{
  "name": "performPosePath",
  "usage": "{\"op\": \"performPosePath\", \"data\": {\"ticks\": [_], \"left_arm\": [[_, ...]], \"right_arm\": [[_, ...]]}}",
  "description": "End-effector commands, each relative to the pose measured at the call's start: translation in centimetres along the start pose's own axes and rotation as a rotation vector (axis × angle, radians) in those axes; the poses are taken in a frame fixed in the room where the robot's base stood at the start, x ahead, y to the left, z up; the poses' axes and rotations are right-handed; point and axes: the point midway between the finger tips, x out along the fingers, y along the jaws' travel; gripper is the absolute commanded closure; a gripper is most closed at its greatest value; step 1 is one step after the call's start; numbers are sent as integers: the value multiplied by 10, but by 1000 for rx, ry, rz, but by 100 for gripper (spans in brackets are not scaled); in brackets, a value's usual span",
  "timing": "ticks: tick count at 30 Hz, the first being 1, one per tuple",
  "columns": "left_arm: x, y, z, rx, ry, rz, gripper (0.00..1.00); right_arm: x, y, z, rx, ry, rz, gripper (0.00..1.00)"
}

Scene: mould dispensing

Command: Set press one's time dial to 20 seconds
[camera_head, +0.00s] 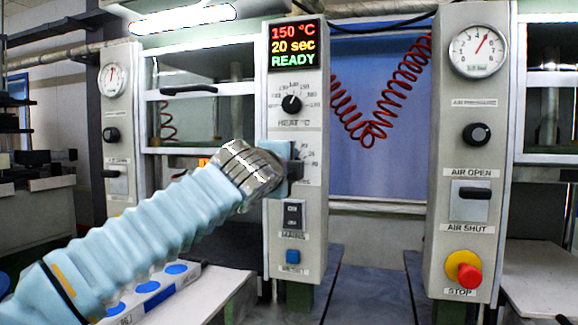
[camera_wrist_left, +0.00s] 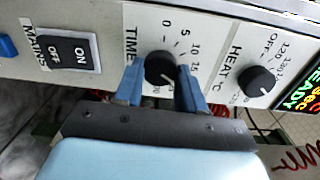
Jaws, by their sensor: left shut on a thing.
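The time dial (camera_wrist_left: 160,66) is a round black knob on the press's light grey control column (camera_head: 283,225), marked TIME in the left wrist view. My left gripper (camera_wrist_left: 160,80) has its two blue fingers on either side of the knob and is shut on it. The knob's white pointer aims at the lower right, past the 15 mark. In the head view my left gripper (camera_head: 290,168) covers the dial, leaving only part of its scale visible. The display (camera_head: 293,46) reads 150 °C, 20 sec, READY. My right gripper is not in view.
The heat dial (camera_head: 292,103) is above the gripper. The mains switch (camera_head: 293,214) and a blue reset button (camera_head: 292,256) are below it. A right column carries a gauge (camera_head: 477,50), an air lever (camera_head: 474,193) and a red stop button (camera_head: 469,275).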

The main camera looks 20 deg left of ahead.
Motion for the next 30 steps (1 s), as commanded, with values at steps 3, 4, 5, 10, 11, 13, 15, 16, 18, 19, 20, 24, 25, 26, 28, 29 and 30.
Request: {"op": "performPosePath", "data": {"ticks": [3,4,5,10,11,13,15,16,18,19,20,24,25,26,28,29,30], "left_arm": [[0,2,-1,-1,2,4,91],[0,2,-1,-1,2,4,91],[0,2,-1,-1,2,4,57],[0,1,-1,-1,1,3,35],[0,1,-1,-1,1,3,35],[0,1,-1,-1,1,2,35],[0,1,0,-1,1,2,35],[0,1,0,-2,1,2,35],[-1,1,0,-2,1,1,35],[-3,1,0,-2,1,1,35],[-5,1,0,-2,1,0,35],[-27,3,0,-3,2,-2,35],[-34,4,-1,-3,3,-1,35],[-41,3,0,-4,3,-2,35],[-59,4,0,-3,2,-2,35],[-67,3,0,-3,2,-2,35],[-77,3,0,-3,2,-1,35]], "right_arm": [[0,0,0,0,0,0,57],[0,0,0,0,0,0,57],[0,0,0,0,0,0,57],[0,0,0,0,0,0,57],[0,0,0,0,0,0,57],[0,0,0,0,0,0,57],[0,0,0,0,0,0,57],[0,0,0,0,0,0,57],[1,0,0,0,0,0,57],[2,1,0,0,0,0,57],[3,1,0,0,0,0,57],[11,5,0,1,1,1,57],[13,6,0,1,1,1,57],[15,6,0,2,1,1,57],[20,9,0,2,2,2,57],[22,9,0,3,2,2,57],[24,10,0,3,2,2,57]]}}
